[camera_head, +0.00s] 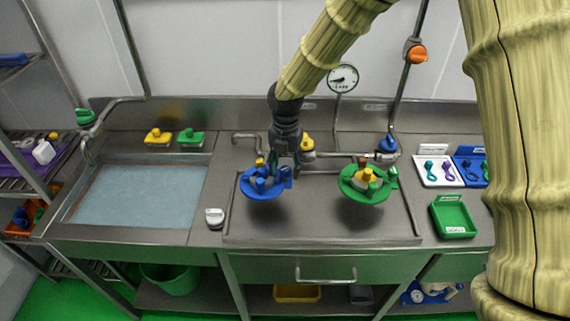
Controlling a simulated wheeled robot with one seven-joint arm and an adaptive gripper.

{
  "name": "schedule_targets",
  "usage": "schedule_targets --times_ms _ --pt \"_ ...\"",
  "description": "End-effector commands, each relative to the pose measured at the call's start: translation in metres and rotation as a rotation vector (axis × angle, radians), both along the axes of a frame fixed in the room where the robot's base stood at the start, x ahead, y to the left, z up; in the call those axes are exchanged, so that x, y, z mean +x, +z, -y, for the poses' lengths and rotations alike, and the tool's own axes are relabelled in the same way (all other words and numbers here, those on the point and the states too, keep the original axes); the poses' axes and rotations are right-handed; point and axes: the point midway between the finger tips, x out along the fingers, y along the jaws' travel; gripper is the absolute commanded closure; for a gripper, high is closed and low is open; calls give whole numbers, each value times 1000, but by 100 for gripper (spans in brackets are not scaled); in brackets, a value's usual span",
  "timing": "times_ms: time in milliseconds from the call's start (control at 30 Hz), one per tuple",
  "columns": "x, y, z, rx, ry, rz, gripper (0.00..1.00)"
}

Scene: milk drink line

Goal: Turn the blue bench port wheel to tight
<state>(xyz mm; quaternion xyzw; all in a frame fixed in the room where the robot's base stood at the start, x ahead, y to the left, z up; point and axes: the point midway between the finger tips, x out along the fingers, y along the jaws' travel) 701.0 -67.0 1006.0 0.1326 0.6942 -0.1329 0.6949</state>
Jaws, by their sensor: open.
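A blue wheel fitting (257,191) with upright knobs and a small yellow part stands on the left of the bench's raised panel. My gripper (286,164) is dark and points down over the right side of this blue fitting. It is open, and its fingers hide part of the fitting's back right. I cannot tell whether the fingers touch it. A similar green wheel fitting (361,191) with a yellow knob stands to the right. A smaller blue handle (387,146) sits on the pipe at the back. No tight marking is readable.
A white-grey knob (214,216) lies left of the panel. A green tray (453,217) is at the right. The panel's front is clear.

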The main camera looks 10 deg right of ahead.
Motion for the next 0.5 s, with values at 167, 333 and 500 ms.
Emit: schedule_targets --times_ms 167,333,500 --pt "0 -5 -1 0 1 -1 49" --pt "0 -5 -1 0 1 0 49" --pt "0 -5 -1 0 1 0 73"
